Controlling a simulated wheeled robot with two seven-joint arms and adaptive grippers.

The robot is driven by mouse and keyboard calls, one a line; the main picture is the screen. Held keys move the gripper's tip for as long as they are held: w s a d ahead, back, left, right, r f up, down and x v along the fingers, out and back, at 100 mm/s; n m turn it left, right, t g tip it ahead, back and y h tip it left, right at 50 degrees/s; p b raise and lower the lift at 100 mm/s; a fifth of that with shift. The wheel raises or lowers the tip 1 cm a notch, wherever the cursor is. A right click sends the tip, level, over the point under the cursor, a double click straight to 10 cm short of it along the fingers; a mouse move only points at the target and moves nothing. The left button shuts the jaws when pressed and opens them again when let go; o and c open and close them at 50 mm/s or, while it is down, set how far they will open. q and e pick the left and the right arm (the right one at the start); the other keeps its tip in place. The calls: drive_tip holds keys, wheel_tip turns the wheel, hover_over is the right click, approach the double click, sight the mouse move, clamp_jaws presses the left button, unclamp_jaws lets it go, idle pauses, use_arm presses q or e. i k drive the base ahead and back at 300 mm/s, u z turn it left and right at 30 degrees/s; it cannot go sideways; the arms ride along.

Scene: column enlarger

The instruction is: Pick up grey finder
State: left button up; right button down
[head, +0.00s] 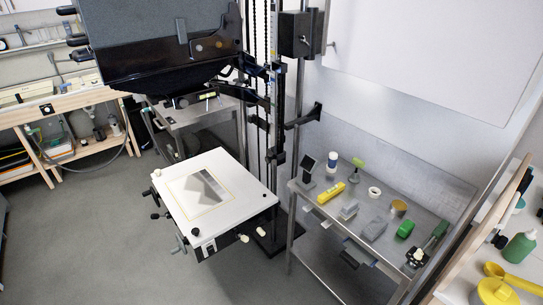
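Several small objects lie on a metal side table (340,235) at the right. Two of them are grey: a small light-grey piece (349,210) near the front edge, and a darker grey block (374,230) to its right. A black upright piece with a tilted dark panel (308,166) stands at the table's left corner. I cannot tell for sure which of these is the grey finder. Neither of my grippers is in view.
Around the grey pieces are a yellow object (331,193), a brass-coloured cup (398,208), a white ring (374,192) and a green block (405,229). The enlarger's white baseboard (240,202) and its column stand left of the table. The floor (100,230) at left is clear.

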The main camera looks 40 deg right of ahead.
sight(309, 164)
drive_tip(key=z, duration=1.55)
